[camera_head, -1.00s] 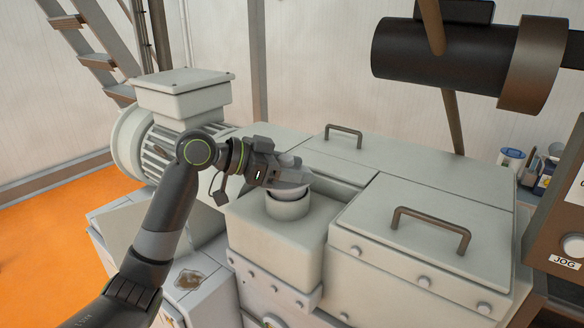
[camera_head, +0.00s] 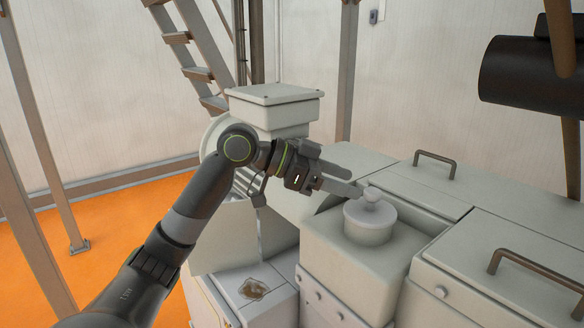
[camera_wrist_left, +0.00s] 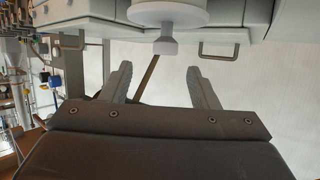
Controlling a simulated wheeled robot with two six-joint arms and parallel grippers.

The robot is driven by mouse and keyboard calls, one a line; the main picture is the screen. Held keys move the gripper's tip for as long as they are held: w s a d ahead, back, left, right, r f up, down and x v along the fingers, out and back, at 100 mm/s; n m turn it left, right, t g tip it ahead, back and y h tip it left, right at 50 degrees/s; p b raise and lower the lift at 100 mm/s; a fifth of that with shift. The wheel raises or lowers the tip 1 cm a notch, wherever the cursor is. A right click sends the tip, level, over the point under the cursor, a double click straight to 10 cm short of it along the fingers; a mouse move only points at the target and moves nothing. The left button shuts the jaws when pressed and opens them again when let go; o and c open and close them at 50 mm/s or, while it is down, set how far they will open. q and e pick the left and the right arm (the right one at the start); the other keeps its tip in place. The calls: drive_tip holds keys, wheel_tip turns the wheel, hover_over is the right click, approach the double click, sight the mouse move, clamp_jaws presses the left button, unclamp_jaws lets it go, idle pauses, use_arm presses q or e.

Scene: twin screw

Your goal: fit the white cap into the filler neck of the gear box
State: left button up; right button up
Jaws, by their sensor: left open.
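My right gripper is not in view.
Lids with bar handles (camera_head: 435,160) lie right of the neck. A motor with a terminal box (camera_head: 275,105) stands behind my left arm. A dark cylinder (camera_head: 530,70) hangs at upper right.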

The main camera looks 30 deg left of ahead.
use_arm(q)
drive_tip(key=b+v, duration=0.3)
drive_tip(key=v, duration=0.7)
drive_tip(key=shift+d+r, duration=0.3)
drive_tip(key=shift+s, duration=0.15)
